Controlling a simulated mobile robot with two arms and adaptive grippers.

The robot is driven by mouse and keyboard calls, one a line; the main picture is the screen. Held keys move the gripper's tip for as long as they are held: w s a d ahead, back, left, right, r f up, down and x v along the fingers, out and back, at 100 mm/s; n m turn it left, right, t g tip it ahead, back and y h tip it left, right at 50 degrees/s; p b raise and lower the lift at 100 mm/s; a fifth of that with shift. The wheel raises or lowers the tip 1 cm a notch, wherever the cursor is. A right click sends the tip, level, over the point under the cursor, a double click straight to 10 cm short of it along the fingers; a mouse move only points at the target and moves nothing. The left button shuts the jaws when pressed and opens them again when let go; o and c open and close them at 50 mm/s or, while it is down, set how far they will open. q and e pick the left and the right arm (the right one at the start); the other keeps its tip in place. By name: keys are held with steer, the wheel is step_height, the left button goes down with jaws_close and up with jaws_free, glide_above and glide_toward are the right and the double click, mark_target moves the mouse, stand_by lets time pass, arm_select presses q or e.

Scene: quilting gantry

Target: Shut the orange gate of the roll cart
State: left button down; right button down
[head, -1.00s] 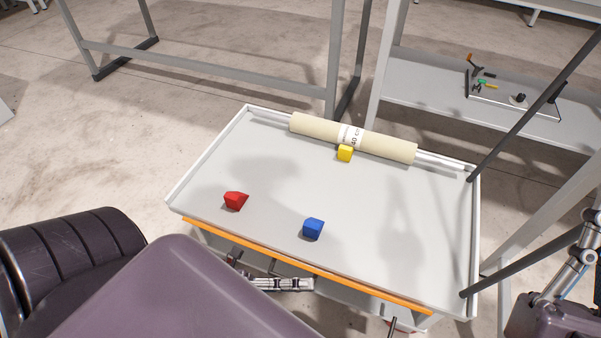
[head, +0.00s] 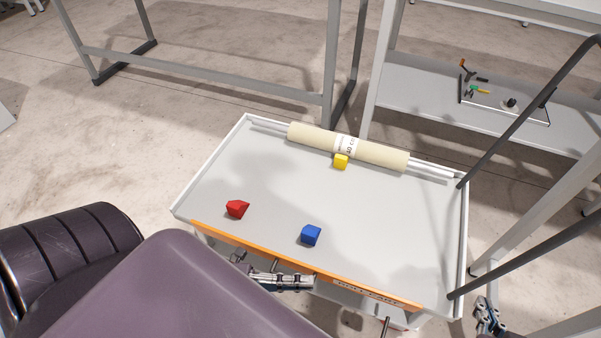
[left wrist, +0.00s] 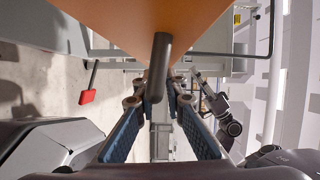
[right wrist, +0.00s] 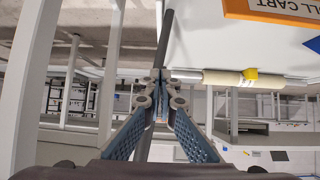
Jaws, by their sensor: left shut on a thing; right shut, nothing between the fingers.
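The orange gate (head: 300,267) runs along the near long edge of the roll cart tray (head: 270,190), with its label strip partly showing in the head view. Whether it is fully upright I cannot tell. My left gripper (head: 282,281) is below the gate's outer side. In the left wrist view, the fingers (left wrist: 160,85) are shut at the orange panel (left wrist: 150,25), with a dark peg (left wrist: 158,65) between them. My right gripper (head: 488,318) is by the cart's right near corner. In the right wrist view, its fingers (right wrist: 160,82) are shut and empty, close to a dark bar (right wrist: 165,40).
A red block (head: 237,209), a blue block (head: 311,235) and a yellow block (head: 341,161) lie on the tray. A cream roll (head: 375,152) lies along its far edge. Grey frame legs (head: 335,60) and a shelf (head: 430,100) stand behind; dark handle bars (head: 520,118) rise at the right.

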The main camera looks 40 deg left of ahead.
arm_select(q)
steer(key=shift+w+n+g+p, duration=0.15)
steer(key=shift+n+g+p, duration=0.15)
steer(key=shift+n+p, duration=0.7)
steer(key=shift+y, duration=0.3)
arm_select(e)
steer(key=s+d+f+g+h, duration=0.1)
steer(key=s+d+f+g, duration=0.1)
steer(key=s, duration=0.5)
steer(key=s+d+f+g, duration=0.2)
steer(key=s+f+g, duration=0.3)
steer(key=s, duration=0.2)
steer(key=shift+d+h, duration=0.25)
steer(key=shift+h, duration=0.15)
arm_select(q)
steer(key=c, duration=2.1)
jaws_free()
steer(key=shift+w+r, duration=0.1)
steer(key=shift+w, duration=0.05)
steer(key=v, duration=1.2)
